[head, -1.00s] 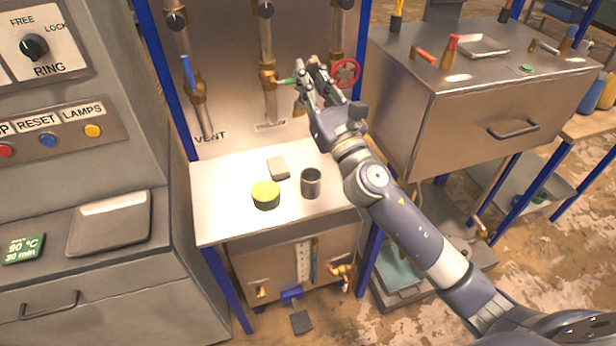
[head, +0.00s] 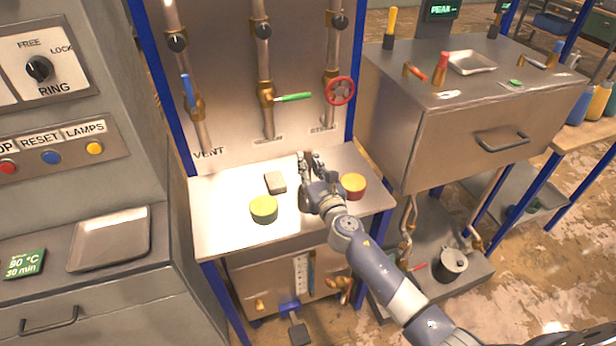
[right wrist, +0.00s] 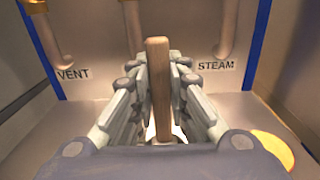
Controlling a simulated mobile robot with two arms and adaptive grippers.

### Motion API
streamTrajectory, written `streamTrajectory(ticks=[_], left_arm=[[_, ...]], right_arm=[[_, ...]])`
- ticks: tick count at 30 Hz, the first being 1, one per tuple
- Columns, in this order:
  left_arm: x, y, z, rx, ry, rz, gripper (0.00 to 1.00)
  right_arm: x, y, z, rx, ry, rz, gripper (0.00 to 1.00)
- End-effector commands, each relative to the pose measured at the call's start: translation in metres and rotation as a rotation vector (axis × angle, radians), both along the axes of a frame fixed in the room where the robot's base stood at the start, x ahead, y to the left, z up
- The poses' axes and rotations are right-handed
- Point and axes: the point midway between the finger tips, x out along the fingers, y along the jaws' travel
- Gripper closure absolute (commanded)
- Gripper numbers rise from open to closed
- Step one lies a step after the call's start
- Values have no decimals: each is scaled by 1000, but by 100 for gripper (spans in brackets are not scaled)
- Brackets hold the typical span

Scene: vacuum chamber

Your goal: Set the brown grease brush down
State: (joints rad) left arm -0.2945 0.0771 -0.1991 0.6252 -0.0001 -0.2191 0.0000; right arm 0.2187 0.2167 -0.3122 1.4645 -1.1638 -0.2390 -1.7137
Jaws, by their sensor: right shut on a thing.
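The brown grease brush shows as a plain brown handle standing upright in the right wrist view (right wrist: 158,80), between the two fingers of my right gripper (right wrist: 160,95). My right gripper is shut on this handle. In the head view my right gripper (head: 312,160) is low over the pale shelf (head: 228,225) under the pipes. The grey metal cup (head: 303,198) is mostly hidden by the gripper. The brush's lower end is hidden, so I cannot tell whether it is inside the cup or touching anything. My left gripper is not in view.
A green-yellow tin (head: 264,208) and a small beige block (head: 275,182) sit left of the gripper. An orange-red tin (head: 353,186) sits close on its right. Behind are pipes with a green lever (head: 293,97) and a red wheel (head: 341,91). The shelf's front left is clear.

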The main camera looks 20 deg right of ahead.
Motion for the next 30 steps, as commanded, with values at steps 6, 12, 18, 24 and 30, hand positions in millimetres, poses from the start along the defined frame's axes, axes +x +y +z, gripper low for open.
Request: streamTrajectory(ticks=[6, 12, 18, 24, 30], left_arm=[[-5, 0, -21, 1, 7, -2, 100], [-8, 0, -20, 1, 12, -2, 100], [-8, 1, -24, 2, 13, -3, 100], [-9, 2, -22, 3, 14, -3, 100], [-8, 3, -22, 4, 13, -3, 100]], right_arm=[[0, 0, -28, 2, 2, -1, 100], [0, 0, -27, 1, 1, 0, 100], [0, 0, -31, 0, 1, 0, 100], [0, 0, -30, 0, 1, 0, 65], [0, 0, -30, 0, 1, 0, 65]])
